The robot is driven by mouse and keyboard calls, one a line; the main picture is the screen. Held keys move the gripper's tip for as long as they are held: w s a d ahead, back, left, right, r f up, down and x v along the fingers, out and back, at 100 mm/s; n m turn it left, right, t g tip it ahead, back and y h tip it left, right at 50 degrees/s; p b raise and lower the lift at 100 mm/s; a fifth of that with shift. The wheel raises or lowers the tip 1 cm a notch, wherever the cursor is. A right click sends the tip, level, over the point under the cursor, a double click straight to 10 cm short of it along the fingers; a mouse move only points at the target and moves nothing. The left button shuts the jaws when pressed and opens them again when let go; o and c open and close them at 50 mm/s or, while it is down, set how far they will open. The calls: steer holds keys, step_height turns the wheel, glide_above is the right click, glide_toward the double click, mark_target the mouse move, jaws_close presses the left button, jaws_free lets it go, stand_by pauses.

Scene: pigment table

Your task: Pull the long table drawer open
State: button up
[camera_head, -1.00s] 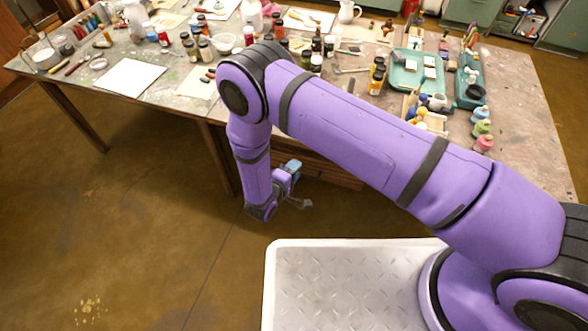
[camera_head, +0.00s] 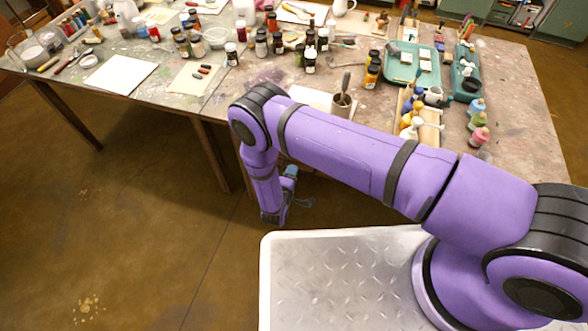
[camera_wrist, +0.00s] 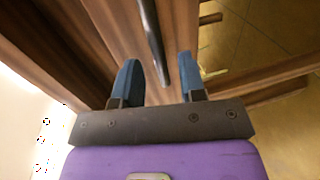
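The long drawer's brown wooden front (camera_wrist: 95,45) fills much of the wrist view. Its dark bar handle (camera_wrist: 152,38) runs from the top edge down between my two blue fingers. My gripper (camera_wrist: 159,60) is open, with a finger on each side of the handle and visible gaps to it. I cannot tell how deep the handle sits between the fingers. In the head view my gripper (camera_head: 290,195) hangs low by the table's front side, below the tabletop. There my arm hides most of the drawer, and the handle cannot be made out.
The worktable (camera_head: 235,118) carries jars, bottles, a teal tray (camera_head: 402,72) and paper sheets (camera_head: 120,74). A table leg (camera_head: 212,155) stands left of my gripper. The floor (camera_head: 140,235) in front of the table is open. My metal base plate is at the lower right.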

steer(key=shift+x, duration=1.4)
jaws_close()
steer(key=shift+s, duration=0.1)
